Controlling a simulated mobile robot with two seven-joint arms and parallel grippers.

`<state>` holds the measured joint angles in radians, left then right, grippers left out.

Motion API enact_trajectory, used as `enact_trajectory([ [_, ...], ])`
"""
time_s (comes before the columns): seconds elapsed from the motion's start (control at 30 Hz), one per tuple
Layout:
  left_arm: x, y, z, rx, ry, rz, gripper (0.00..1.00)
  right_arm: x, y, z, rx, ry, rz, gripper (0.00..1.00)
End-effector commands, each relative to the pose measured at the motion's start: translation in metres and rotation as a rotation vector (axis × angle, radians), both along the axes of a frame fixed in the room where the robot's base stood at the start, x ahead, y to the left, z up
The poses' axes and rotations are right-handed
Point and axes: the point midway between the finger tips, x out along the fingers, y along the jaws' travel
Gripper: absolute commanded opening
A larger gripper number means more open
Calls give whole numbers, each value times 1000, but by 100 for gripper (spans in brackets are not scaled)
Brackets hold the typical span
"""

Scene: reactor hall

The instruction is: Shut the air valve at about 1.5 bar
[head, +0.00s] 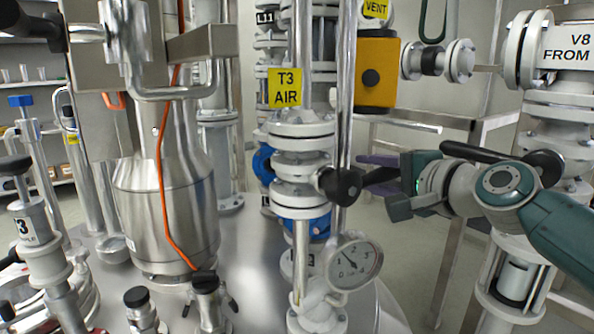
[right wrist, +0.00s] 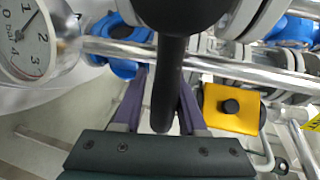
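The air valve's yellow T3 AIR label (head: 285,87) hangs above white flanges in the middle of the head view. Its black handle (head: 341,186) points right, towards my right gripper (head: 378,177). In the right wrist view, the handle (right wrist: 170,82) comes down between the two purple fingers of the gripper (right wrist: 163,100). The fingers stand apart around its end, with a gap showing on the left side. The round pressure gauge (head: 353,262) is below the handle, its needle pointing to upper left, near 1. It also shows in the right wrist view (right wrist: 28,40). My left gripper is not in view.
A yellow VENT block (head: 376,75) with a black knob stands above and right of the handle. A vertical steel pipe (head: 346,100) runs close behind it. A steel vessel (head: 165,210) with an orange cable is at left. The V8 pipework (head: 568,45) is at right.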

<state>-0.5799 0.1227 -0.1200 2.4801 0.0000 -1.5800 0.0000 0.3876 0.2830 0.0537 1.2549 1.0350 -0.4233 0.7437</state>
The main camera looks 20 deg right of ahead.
Motion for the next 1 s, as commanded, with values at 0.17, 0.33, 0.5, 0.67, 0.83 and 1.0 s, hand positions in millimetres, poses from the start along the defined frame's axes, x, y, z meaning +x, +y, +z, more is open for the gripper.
enact_trajectory([
  [0.17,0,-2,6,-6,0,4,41,-6,-1,4,-1,-1,0,41],
  [0.33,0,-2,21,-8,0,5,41,-30,-5,10,0,1,0,41],
  [0.5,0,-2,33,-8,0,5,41,-61,-11,15,-3,3,-1,41],
  [0.67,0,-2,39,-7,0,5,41,-84,-14,18,-1,3,0,41],
  [0.83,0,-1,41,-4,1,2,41,-95,-16,20,0,1,0,41],
  [1.0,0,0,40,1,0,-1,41,-96,-16,20,0,0,0,41],
])
